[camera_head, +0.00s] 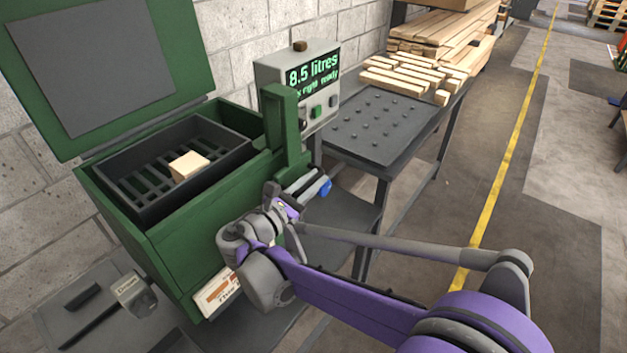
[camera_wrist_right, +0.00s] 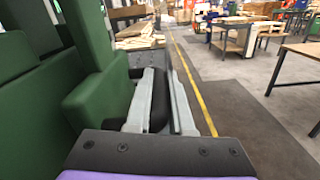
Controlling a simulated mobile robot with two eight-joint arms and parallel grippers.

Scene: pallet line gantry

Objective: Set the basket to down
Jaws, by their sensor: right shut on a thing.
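The dark basket (camera_head: 130,205) sits inside the open green tank (camera_head: 185,240), with a pale wooden block (camera_head: 189,166) on its slotted floor. My right gripper (camera_head: 308,185) is at the tank's right side, below the green upright (camera_head: 285,125). In the right wrist view, my gripper (camera_wrist_right: 160,85) is shut on a dark rounded handle (camera_wrist_right: 159,103) between its grey fingers. A blue end piece (camera_head: 325,187) shows beside the fingertips in the head view. How the handle joins the basket is hidden. My left gripper is not in view.
The green lid (camera_head: 185,45) stands open. A grey control box (camera_head: 270,75) reads 8.5 litres and "right ready". A dark table (camera_head: 365,140) with studs and a stack of timber (camera_head: 440,40) stand beyond. Open floor lies right of the yellow line (camera_head: 510,150).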

